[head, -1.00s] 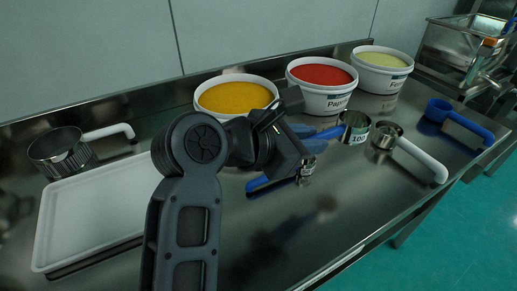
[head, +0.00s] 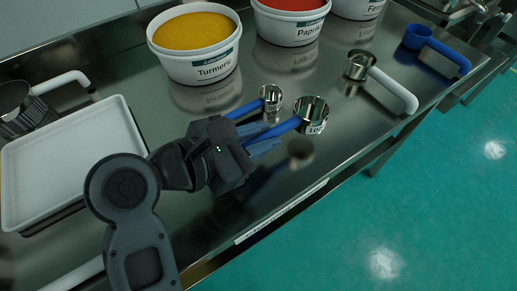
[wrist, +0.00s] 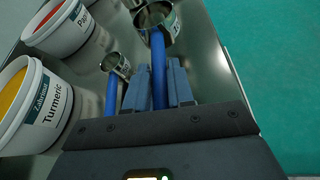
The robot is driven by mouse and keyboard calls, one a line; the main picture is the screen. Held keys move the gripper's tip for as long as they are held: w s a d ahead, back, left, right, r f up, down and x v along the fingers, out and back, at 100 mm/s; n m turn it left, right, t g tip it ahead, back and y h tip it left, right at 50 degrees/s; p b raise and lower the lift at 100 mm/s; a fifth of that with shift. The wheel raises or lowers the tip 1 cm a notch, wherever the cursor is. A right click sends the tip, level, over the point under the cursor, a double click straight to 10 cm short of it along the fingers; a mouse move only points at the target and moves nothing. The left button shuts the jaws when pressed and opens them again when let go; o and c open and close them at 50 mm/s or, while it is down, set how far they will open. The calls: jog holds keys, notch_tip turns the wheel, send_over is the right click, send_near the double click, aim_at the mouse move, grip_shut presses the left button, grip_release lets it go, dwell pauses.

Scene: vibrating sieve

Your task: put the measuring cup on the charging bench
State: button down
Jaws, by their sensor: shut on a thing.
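My gripper (head: 262,140) is shut on the blue handle of the steel measuring cup marked 100 (head: 311,112). In the wrist view, the cup (wrist: 157,20) points away from me, with its handle between the two blue-grey fingers (wrist: 159,88). The cup appears to hang a little above the steel bench (head: 345,135), with a dark reflection below it. A smaller steel cup marked 50 (head: 270,97), also blue-handled, sits on the bench close behind and left of the held one; it shows in the wrist view (wrist: 117,65) too. Which bench is the charging bench cannot be told.
Tubs of turmeric (head: 196,62), paprika (head: 290,28) and a third spice (head: 358,8) stand at the back. A white tray (head: 70,150) and a sieve-like cup (head: 15,105) lie left. A white-handled cup (head: 359,64) and a blue scoop (head: 418,37) lie right. The bench's front edge is near.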

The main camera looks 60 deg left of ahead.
aim_at(258, 165)
jog(key=shift+s+d+f, duration=0.15)
jog(key=shift+f, duration=1.95)
jog(key=c, duration=1)
grip_release()
jog(key=v, duration=1.2)
jog(key=shift+r, duration=0.1)
